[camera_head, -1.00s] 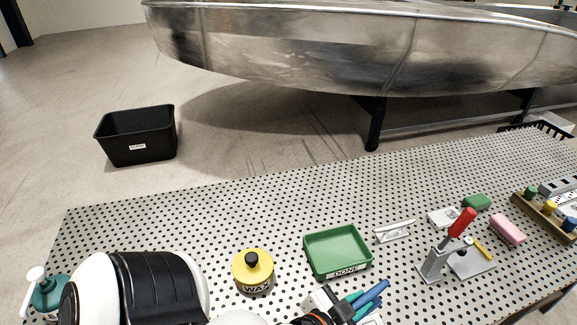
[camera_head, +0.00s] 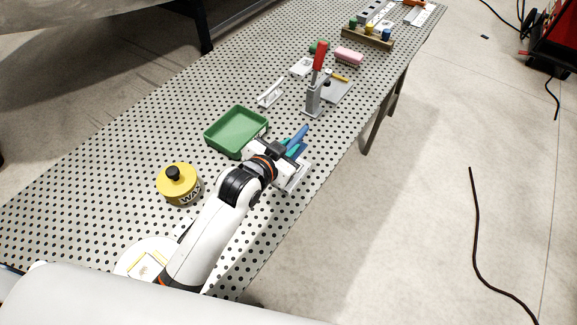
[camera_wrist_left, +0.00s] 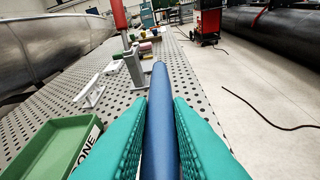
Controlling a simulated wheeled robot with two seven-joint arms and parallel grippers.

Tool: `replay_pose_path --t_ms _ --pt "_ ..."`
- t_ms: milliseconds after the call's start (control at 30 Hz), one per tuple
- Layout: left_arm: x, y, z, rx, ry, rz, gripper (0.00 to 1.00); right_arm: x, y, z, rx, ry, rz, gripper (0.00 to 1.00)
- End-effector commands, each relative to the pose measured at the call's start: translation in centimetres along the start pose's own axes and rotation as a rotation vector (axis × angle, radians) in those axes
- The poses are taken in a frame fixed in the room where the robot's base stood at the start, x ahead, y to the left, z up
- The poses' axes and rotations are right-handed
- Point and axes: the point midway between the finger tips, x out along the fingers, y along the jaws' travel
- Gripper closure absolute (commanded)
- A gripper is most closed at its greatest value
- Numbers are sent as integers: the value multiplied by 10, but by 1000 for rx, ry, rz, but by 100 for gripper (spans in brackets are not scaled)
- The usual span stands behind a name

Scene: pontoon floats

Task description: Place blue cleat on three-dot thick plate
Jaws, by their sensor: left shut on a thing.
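My left gripper (camera_head: 292,146) has teal fingers and reaches over the perforated table beside the green tray. In the left wrist view its fingers are shut on the long blue cleat (camera_wrist_left: 160,118), which points forward between them. In the head view the front of the cleat (camera_head: 302,131) shows past the fingers; its rear is hidden by the gripper. A small pale plate (camera_head: 301,67) lies farther along the table, and a metal plate (camera_head: 338,90) lies by the red-handled clamp. I cannot make out dots on either. My right gripper is not in view.
The green tray (camera_head: 221,137) is left of my gripper, with a yellow wax tin (camera_head: 178,187) nearer. A silver cleat (camera_head: 270,93) and the red-handled clamp (camera_head: 314,94) stand ahead. A pink block (camera_head: 349,56) and a peg rack (camera_head: 366,37) lie beyond. The table edge is to the right.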

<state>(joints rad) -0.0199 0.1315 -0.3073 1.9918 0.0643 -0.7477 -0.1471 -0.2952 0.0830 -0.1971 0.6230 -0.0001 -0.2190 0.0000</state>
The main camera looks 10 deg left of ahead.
Motion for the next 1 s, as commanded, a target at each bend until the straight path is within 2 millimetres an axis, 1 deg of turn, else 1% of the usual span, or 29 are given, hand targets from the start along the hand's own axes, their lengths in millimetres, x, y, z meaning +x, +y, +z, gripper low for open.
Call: replay_pose_path --t_ms 33,100,267,400,500,867,900,967,1000 --pt "4 -2 -9 -1 2 0 100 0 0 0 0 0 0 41" --pt "7 -4 -19 -1 1 1 100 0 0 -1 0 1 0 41" --pt "13 -6 -31 0 -2 2 100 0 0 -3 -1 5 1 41" --pt "20 -11 -50 -1 0 2 100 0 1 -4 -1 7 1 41" --pt "24 -12 -59 -2 -2 2 100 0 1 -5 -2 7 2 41" --pt "25 -13 -62 -1 -4 3 100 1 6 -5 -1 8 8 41" --pt "26 -13 -63 -1 -3 2 81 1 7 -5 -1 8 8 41" --pt "25 -13 -63 -1 -3 2 71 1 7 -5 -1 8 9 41" --pt "25 -13 -63 -1 -3 2 64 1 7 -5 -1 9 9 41"
